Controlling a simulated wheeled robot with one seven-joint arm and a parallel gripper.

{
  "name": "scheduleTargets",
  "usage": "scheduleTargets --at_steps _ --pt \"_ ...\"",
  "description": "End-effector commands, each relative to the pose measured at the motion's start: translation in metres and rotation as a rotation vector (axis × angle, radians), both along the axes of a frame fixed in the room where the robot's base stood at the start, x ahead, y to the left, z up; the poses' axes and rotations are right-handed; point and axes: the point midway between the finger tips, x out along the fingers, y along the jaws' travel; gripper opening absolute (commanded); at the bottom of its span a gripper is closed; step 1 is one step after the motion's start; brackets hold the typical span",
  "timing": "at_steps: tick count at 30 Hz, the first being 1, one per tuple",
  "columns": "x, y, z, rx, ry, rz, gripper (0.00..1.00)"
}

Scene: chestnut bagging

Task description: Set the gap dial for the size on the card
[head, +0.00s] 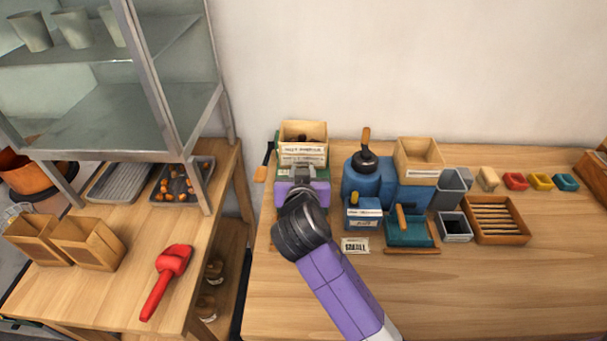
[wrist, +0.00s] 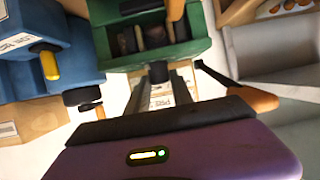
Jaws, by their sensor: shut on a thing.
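A green machine (wrist: 200,35) with brown chestnuts in its slot fills the top of the wrist view. In the head view it stands at the table's left end, mostly hidden behind my gripper (head: 303,174). In the wrist view my gripper (wrist: 158,76) is shut on a small dark knob (wrist: 158,71) low on the green machine's front, which looks like the gap dial. Its setting cannot be read. A white label (wrist: 160,96) shows between my fingers. A white card (head: 355,245) with dark print lies on the table; its print is too small to read.
A crank with an orange handle (wrist: 255,98) sticks out close to my right finger. Left in the wrist view is a blue machine with a yellow lever (wrist: 49,64). In the head view a teal press (head: 408,230) stands right of the card. The table front is clear.

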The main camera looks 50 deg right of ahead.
Motion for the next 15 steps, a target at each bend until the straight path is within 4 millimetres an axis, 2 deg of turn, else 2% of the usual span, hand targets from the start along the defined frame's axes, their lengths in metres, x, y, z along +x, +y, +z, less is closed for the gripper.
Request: scheduleTargets --at_steps 7,15 --pt "0.0024 0.0017 -0.0005 -0.001 -0.001 -0.113 0.0" --pt "0.0022 0.0015 -0.0004 0.001 0.001 -0.159 0.0"
